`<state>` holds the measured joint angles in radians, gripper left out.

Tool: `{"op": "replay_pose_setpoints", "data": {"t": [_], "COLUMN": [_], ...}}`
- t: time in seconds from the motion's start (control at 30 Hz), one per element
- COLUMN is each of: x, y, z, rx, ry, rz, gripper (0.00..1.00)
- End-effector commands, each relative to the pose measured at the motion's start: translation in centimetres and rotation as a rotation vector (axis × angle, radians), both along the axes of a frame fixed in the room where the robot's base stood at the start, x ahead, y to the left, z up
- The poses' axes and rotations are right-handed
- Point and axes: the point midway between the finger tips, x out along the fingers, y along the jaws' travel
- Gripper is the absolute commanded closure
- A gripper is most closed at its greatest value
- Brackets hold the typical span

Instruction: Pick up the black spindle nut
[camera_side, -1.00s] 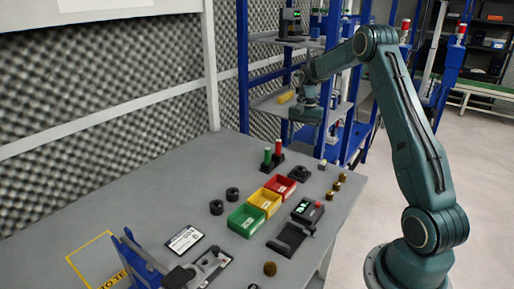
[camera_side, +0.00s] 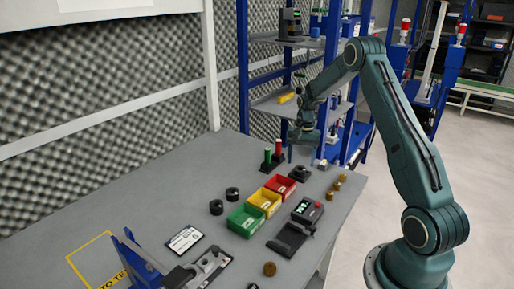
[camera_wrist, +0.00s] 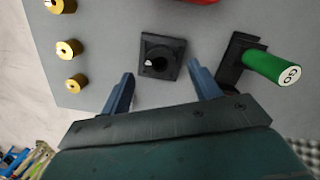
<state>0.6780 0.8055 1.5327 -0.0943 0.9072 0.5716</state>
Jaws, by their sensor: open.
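A square black block (camera_wrist: 174,72) lies between and beyond my fingertips in the wrist view. It carries a round black part (camera_wrist: 159,52) with a hole and a pale spot inside; I cannot tell if this is the spindle nut. The block also shows in the side view (camera_side: 299,174). Two black rings (camera_side: 216,207) (camera_side: 232,194) lie left of the bins and could also be nuts. My gripper (camera_wrist: 161,74) is open and empty, pointing down. In the side view my gripper (camera_side: 304,152) hangs above the table, over the block's far side.
A green GO gauge (camera_wrist: 272,68) in a black holder stands close right of my fingers in the wrist view. Several brass parts (camera_wrist: 68,49) lie left. Green (camera_side: 246,220), yellow (camera_side: 264,202) and red (camera_side: 281,187) bins stand nearby.

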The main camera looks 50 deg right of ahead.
Motion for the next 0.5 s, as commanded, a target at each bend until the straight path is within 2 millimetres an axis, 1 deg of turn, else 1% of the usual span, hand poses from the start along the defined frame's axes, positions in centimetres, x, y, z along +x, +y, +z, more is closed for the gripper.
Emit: {"op": "replay_pose_setpoints", "data": {"t": [0.03, 0.1, 0.23, 0.33, 0.5], "x": [-0.1, -0.1, -0.2, -0.2, -0.2], "y": [0.2, 0.2, 0.4, 0.4, 0.4], "z": [-0.7, -1.5, -2.7, -3.1, -3.1], "rx": [0.002, 0.001, 0.000, 0.000, 0.000], "ry": [0.003, 0.003, 0.002, 0.001, 0.001], "rz": [0.000, 0.000, 0.000, 0.000, 0.000], "gripper": [0.38, 0.38, 0.38, 0.38, 0.38]}}
